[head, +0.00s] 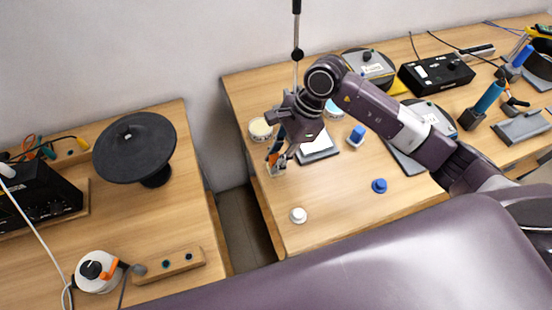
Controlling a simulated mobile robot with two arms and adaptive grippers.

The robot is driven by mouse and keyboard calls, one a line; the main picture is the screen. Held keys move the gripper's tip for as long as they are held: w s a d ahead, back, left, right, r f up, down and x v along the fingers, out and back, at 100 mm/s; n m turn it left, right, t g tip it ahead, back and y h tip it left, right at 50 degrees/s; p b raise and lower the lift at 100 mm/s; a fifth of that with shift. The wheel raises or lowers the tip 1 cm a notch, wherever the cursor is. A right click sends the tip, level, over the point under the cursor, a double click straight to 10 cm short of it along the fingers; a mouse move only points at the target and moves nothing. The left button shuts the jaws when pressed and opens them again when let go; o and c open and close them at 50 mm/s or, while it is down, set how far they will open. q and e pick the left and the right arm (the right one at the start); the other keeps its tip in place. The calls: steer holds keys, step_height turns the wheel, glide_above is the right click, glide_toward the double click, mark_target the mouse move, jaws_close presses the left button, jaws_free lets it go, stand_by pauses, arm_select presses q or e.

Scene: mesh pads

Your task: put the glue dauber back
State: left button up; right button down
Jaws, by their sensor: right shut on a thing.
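My right gripper (277,168) is over the left part of the right-hand table, its fingers pointing down. It is shut on a slim thing that I take to be the glue dauber (274,158). Only a little orange and pale colour shows between the fingers; the rest is hidden. A round tub with a cream top (260,129) stands just behind the gripper, apart from it. I cannot tell whether the dauber's tip touches the table. My left gripper is out of view.
A white knob-like piece (298,215) and a blue one (379,185) lie on the right-hand table (330,215). A dark tray with a white sheet (318,150) is right of the gripper. A gap separates this table from the left one, which holds a black dish (134,147).

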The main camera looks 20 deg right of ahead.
steer(key=shift+f, duration=0.85)
steer(key=c, duration=1.7)
jaws_free()
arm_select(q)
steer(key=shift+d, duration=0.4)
